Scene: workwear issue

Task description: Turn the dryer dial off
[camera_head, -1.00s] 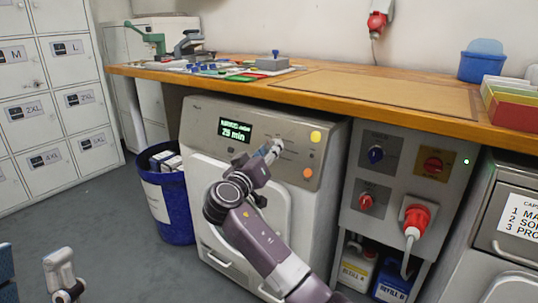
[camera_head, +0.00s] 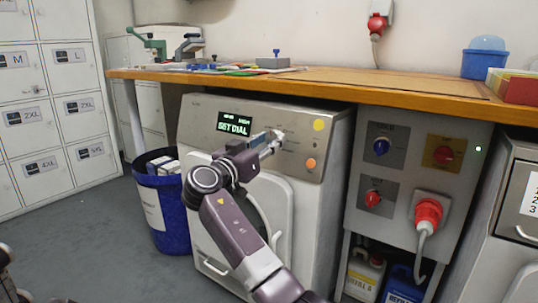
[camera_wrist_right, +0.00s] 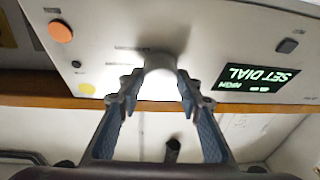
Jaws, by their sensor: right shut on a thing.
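The dryer (camera_head: 305,215) stands under the wooden counter, with its control panel facing me. Its display (camera_head: 234,124) reads "SET DIAL" in green; it also shows upside down in the right wrist view (camera_wrist_right: 257,77). The gripper mostly hides the dial in the head view.
A yellow button (camera_head: 319,125) and an orange button (camera_head: 310,163) sit right of the dial. A switch panel (camera_head: 408,165) with knobs and a red plug (camera_head: 428,210) stands further right. A blue bin (camera_head: 172,212) stands left of the dryer. The counter edge (camera_head: 340,94) overhangs the panel.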

